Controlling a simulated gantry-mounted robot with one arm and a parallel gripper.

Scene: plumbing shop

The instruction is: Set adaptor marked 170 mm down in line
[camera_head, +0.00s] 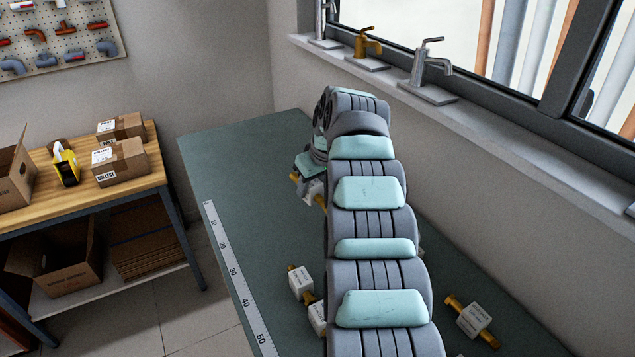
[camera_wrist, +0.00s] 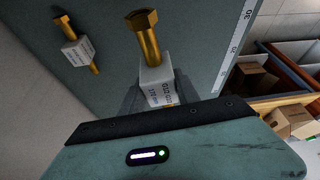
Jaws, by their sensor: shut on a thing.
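In the wrist view, my gripper (camera_wrist: 152,108) is shut on a brass adaptor (camera_wrist: 146,40) with a white label block whose print appears to read 170 mm. The adaptor's hex end points away from my gripper. Another labelled brass adaptor (camera_wrist: 78,48) lies on the green bench to the left, apart from my gripper.
A measuring strip (camera_head: 238,280) runs along the bench's left edge. A window sill with taps (camera_head: 430,75) and a wall bound the right side. A separate wooden table with cartons (camera_head: 120,160) stands at the left. Bare bench shows between the strip and my arm.

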